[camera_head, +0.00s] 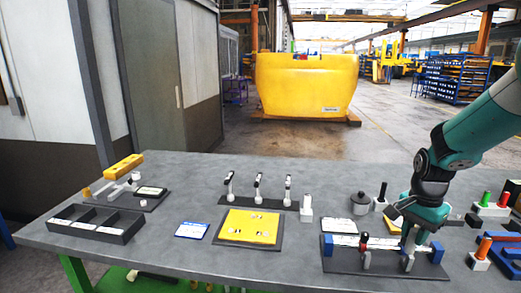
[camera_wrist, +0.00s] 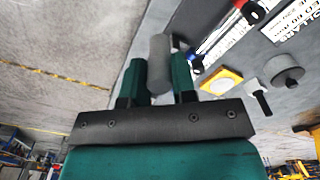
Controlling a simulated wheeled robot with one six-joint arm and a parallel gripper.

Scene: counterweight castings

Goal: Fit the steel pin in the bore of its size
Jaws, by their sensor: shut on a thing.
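My gripper (camera_wrist: 158,78) is shut on a grey cylindrical steel pin (camera_wrist: 160,60), which stands out beyond the fingertips in the wrist view. In the head view my gripper (camera_head: 409,236) is at the right of the bench, above the back of a dark rack; the pin cannot be made out there. A yellow plate (camera_head: 262,219) with several small spots, perhaps bores, lies on a dark base mid-bench, well left of my gripper. A small yellow block with a pale round mark (camera_wrist: 222,82) shows beyond the pin in the wrist view. Bore sizes cannot be told.
The dark rack (camera_head: 340,264) holds a red-topped tool (camera_head: 363,243). A grey round casting (camera_head: 360,203) and a black-handled piece (camera_head: 381,195) stand behind. A row of upright posts (camera_head: 259,190) stands behind the plate. A divided black tray (camera_head: 125,236) is left. Bench is clear around the blue-white card (camera_head: 192,230).

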